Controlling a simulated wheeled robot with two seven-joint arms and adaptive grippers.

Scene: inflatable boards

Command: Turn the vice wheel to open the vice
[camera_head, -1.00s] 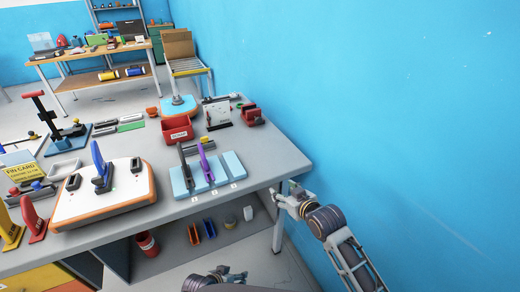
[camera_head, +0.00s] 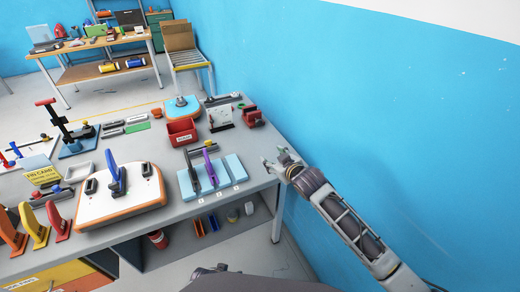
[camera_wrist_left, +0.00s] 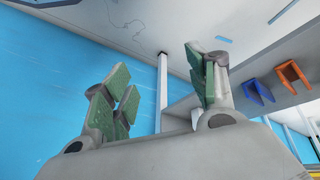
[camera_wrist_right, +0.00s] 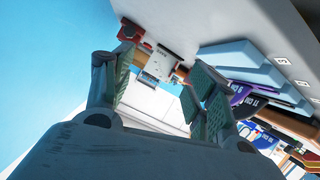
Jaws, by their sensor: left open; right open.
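A small red vice-like object (camera_head: 252,117) stands at the back right of the workbench, near the blue wall. I cannot make out its wheel or how far its jaws are apart. My right gripper (camera_head: 274,166) is open and empty at the bench's right edge, in front of this object and apart from it. In the right wrist view, a red object (camera_wrist_right: 130,32) shows beyond the open fingers (camera_wrist_right: 158,92). My left gripper (camera_wrist_left: 158,88) is open and empty in the left wrist view, below bench level; it is out of the head view.
The blue wall (camera_head: 390,120) bounds the right. The bench's right strip is mostly clear.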

